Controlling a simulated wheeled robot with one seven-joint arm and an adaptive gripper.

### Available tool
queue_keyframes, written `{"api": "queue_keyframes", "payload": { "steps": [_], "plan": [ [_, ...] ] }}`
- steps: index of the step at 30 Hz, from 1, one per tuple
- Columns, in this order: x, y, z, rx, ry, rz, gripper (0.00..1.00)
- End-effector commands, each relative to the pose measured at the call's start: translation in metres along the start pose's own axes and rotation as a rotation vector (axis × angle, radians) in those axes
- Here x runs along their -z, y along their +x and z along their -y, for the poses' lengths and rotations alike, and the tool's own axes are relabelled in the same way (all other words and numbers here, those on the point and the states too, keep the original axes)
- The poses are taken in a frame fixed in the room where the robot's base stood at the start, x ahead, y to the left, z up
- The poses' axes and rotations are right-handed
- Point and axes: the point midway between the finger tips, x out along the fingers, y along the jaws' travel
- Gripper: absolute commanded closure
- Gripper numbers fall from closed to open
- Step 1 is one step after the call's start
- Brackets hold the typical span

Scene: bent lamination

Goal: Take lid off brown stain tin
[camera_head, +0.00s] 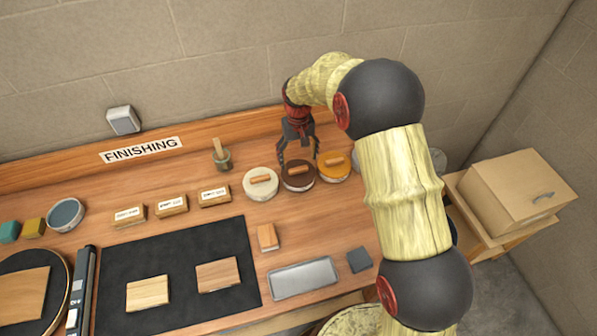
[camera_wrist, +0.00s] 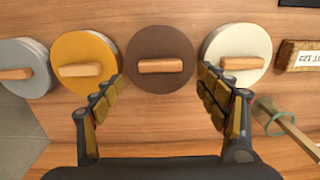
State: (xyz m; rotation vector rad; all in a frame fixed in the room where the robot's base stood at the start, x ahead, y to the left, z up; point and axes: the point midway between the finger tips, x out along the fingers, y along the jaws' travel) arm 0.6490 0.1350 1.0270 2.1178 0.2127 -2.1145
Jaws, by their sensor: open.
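The brown stain tin (camera_head: 298,182) stands at the back of the bench between a white-lidded tin and an amber one. Its round brown lid (camera_wrist: 161,80) with a light wooden bar handle (camera_wrist: 160,66) is on it, centred ahead of the fingers in the wrist view. My gripper (camera_head: 297,160) is above the brown tin, pointing down. In the wrist view my gripper (camera_wrist: 160,88) is open and empty, with its fingers apart on either side of the brown lid. I cannot tell how high the fingertips are above the handle.
The white-lidded tin (camera_head: 261,184) and amber tin (camera_head: 334,166) are close beside the brown one. A grey-lidded tin (camera_wrist: 20,68) lies further along. A jar with a brush (camera_head: 221,157) stands nearby. A metal tray (camera_head: 302,278) and wood block (camera_head: 268,237) are nearer the front.

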Motion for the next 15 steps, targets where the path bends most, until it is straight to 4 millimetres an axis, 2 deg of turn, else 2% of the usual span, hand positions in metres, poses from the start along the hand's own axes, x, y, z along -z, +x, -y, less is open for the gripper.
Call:
{"api": "queue_keyframes", "payload": {
  "steps": [9,15],
  "plan": [
    [-0.001,0.044,0.000,0.000,0.000,0.004,0.26],
    [-0.001,0.047,0.000,0.000,0.000,0.002,0.26]
  ]
}}
